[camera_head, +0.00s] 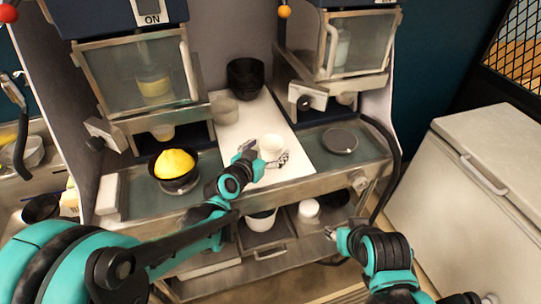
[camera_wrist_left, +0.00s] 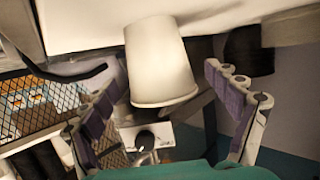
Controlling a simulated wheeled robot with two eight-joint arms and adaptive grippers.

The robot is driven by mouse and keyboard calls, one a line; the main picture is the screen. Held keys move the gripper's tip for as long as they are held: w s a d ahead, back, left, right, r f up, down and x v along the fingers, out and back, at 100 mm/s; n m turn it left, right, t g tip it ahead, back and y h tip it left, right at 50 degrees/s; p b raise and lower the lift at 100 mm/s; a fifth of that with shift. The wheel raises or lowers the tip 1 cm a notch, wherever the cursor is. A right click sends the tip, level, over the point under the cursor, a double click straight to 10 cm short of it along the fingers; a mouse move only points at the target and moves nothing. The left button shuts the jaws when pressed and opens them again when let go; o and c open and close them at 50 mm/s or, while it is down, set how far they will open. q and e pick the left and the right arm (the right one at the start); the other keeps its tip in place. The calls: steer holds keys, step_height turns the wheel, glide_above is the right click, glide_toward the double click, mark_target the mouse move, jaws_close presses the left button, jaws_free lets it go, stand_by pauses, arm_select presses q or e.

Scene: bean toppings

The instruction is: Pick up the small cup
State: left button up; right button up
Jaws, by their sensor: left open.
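The small white cup (camera_head: 271,145) stands on the white board in the middle of the counter. In the left wrist view the plain white cup (camera_wrist_left: 160,62) appears beyond and between the spread fingers, with visible space on either side. My left gripper (camera_head: 266,157) is open at the near side of the cup; its fingers also show in the wrist view (camera_wrist_left: 165,80). My right gripper (camera_head: 340,241) is low at the front right, away from the cup; its jaw state is unclear.
A dark bowl of yellow topping (camera_head: 174,164) stands left on the counter. Black bowls (camera_head: 245,77) and a clear cup (camera_head: 224,108) are behind. A grey disc (camera_head: 340,141) lies right. Two dispensers (camera_head: 143,74) (camera_head: 357,45) overhang the counter.

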arm_select(q)
steer(key=shift+x, duration=1)
steer(key=shift+s+a, duration=0.1)
steer(key=shift+s, duration=0.05)
steer(key=shift+c, duration=0.2)
steer(key=c, duration=0.8)
steer(key=shift+r, duration=0.1)
